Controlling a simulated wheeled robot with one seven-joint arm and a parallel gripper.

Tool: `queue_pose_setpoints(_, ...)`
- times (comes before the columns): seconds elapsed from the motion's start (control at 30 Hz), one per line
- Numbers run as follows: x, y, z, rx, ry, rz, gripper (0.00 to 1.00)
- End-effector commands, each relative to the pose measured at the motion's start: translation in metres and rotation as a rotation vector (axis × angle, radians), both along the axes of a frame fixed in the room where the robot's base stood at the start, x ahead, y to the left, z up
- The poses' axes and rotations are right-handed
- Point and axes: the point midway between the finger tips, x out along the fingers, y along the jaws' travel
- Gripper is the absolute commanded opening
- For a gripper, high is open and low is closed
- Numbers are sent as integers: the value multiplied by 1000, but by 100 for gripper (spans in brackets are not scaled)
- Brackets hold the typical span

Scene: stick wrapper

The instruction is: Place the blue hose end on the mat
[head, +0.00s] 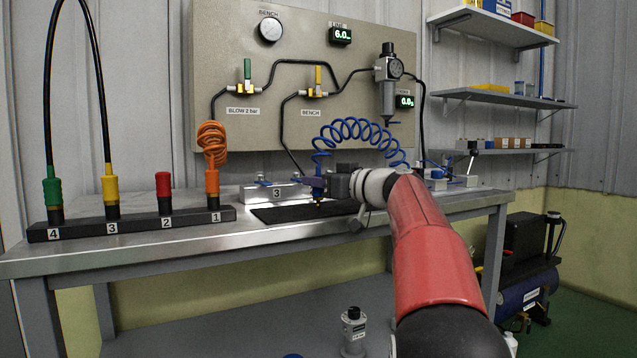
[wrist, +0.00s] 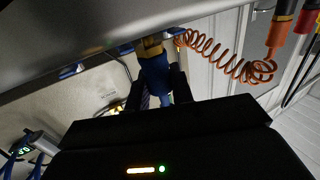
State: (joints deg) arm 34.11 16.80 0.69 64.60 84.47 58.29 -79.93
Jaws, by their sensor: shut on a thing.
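The blue hose end (head: 318,190) is held by my gripper (head: 324,185) over the black mat (head: 278,214) on the bench. In the head view its tip points down, close to the mat; I cannot tell whether it touches. In the wrist view the blue hose end (wrist: 155,78) sits between the two dark fingers of my gripper (wrist: 157,92), with a brass-coloured tip (wrist: 150,46). The coiled blue hose (head: 352,130) arches up behind my gripper. My gripper and arm hide the right part of the mat.
A black rack (head: 140,224) with numbered slots holds green, yellow, red and orange hose ends at the left. A metal block marked 3 (head: 275,193) stands behind the mat. An orange coiled hose (head: 212,140) hangs from the panel. Bare bench top lies in front of the mat.

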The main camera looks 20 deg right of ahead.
Motion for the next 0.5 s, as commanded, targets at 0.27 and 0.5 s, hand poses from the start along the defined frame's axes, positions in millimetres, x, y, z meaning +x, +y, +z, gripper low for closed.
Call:
queue_pose_setpoints(0.27, 0, 0, -1, 0, 0, 0, 45)
queue_pose_setpoints(0.5, 0, 0, 0, 1, 0, 0, 45)
